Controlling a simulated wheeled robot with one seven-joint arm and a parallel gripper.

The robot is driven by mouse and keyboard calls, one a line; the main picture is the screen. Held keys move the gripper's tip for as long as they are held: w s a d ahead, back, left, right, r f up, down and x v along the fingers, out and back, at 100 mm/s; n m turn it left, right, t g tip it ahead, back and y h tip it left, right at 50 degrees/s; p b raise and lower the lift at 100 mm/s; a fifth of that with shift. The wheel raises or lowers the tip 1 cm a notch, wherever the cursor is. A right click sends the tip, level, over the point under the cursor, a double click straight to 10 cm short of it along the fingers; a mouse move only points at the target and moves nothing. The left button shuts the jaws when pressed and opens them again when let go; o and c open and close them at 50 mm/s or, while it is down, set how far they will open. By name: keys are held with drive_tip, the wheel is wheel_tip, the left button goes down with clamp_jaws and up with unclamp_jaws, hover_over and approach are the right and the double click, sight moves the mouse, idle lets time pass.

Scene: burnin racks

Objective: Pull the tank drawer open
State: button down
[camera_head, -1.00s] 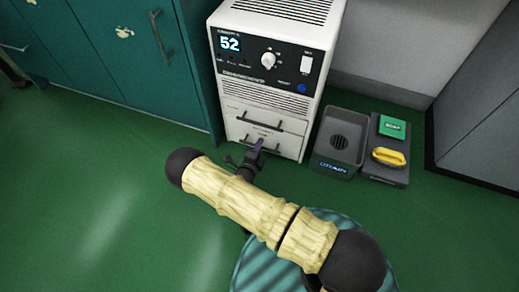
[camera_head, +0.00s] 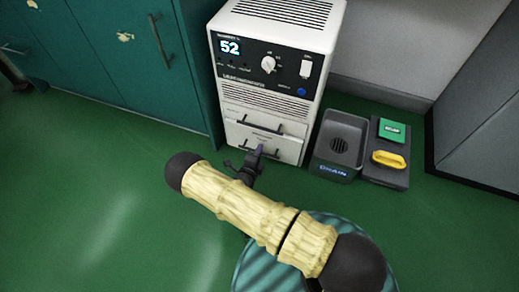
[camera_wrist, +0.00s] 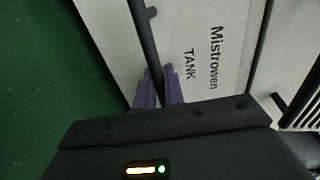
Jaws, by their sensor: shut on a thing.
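The tank drawer (camera_head: 285,150) is the lower white front of the cabinet, with a dark bar handle (camera_wrist: 145,40). In the wrist view its front bears the words "Mistrowen TANK", turned sideways. My gripper (camera_head: 258,150) is at this handle. In the wrist view the purple fingertips of my gripper (camera_wrist: 159,88) stand on either side of the bar, shut on it. The drawer front appears to stand slightly forward of the cabinet; how far is hard to tell. The drawer's inside is hidden.
The white cabinet (camera_head: 262,95) shows "52" and has another drawer handle (camera_head: 267,125) above. Teal cupboards (camera_head: 120,60) are left.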

drive_tip(key=f+p+v, duration=0.2)
drive_tip(key=v, duration=0.9)
drive_tip(key=s+f+p+v, duration=0.1)
drive_tip(key=f+p+v, duration=0.1)
drive_tip(key=v, duration=1)
drive_tip(key=shift+a+f+p, duration=0.2)
drive_tip(key=shift+f+p, duration=0.1)
drive_tip(key=shift+p, duration=0.15)
drive_tip(key=shift+s, duration=0.1)
drive_tip(key=c, duration=1.6)
unclamp_jaws()
drive_tip(key=shift+o, duration=0.2)
drive_tip(key=p+v, duration=0.5)
drive_tip(key=v, duration=1.2)
drive_tip(key=shift+s, duration=0.2)
drive_tip(key=shift+w+r, duration=0.1)
drive_tip(key=shift+r, duration=0.05)
